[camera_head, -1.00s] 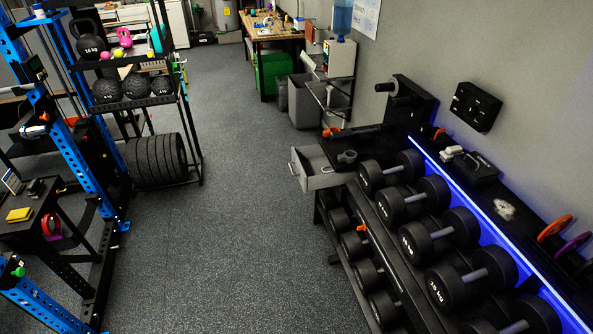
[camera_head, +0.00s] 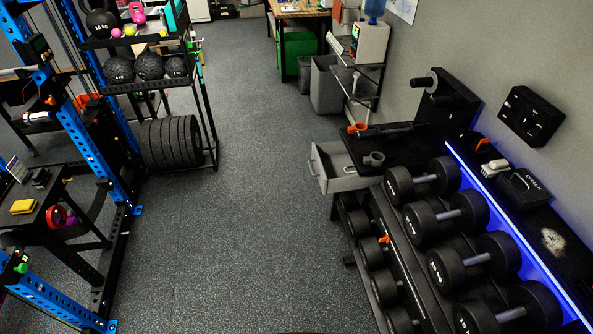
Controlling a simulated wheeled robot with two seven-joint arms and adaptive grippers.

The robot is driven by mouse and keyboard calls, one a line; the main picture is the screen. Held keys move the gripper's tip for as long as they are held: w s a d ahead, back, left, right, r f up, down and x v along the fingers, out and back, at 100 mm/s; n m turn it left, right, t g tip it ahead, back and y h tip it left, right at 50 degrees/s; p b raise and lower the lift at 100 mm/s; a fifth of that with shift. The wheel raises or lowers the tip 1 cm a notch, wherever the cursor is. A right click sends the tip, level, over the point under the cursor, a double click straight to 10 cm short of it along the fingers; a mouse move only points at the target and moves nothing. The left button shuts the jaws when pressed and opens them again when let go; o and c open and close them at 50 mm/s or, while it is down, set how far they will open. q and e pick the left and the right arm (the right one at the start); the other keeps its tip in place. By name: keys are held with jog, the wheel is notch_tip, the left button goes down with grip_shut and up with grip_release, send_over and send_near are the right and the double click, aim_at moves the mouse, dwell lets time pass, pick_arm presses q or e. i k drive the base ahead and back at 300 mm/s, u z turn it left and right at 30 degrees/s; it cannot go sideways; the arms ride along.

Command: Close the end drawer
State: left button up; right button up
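The end drawer (camera_head: 338,171) is a light grey drawer at the far end of the black dumbbell rack (camera_head: 395,148). It stands pulled out to the left, over the aisle floor, and its open top shows. Neither of my grippers shows in the head view.
Dumbbells (camera_head: 447,224) fill the rack on the right. A blue power rack (camera_head: 104,137) and a shelf with balls and plates (camera_head: 150,88) stand on the left. Grey bins (camera_head: 326,85) stand beyond the drawer. The dark floor (camera_head: 235,220) between is clear.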

aim_at(329, 159)
jog(key=z, duration=0.05)
jog(key=i, duration=1.5)
jog(key=z, duration=0.35)
